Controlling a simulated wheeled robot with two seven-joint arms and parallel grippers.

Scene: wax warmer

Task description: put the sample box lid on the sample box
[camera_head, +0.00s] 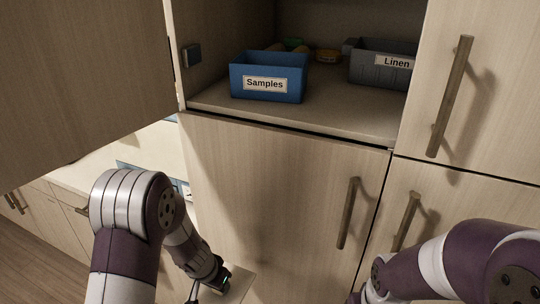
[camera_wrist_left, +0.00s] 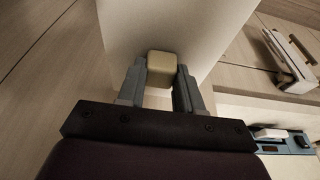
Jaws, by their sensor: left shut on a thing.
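The blue sample box (camera_head: 268,76), labelled "Samples", stands upright on the shelf of the open cabinet. Its top shows no lid, and its inside is mostly hidden. My left gripper (camera_wrist_left: 161,70) is shut on a small cream block (camera_wrist_left: 162,63) with rounded edges. A broad pale flat surface (camera_wrist_left: 175,25) lies just behind the block. I cannot tell whether the block is a knob on this surface or whether either belongs to the sample box lid. In the head view my left gripper (camera_head: 215,284) is low, well below the shelf, with its fingertips unclear. My right gripper is out of frame.
A grey box (camera_head: 380,68) labelled "Linen" stands right of the sample box. The cabinet shelf (camera_head: 320,97) has free room in front. An open door (camera_head: 80,70) hangs at upper left; closed doors with handles (camera_head: 450,95) are at right.

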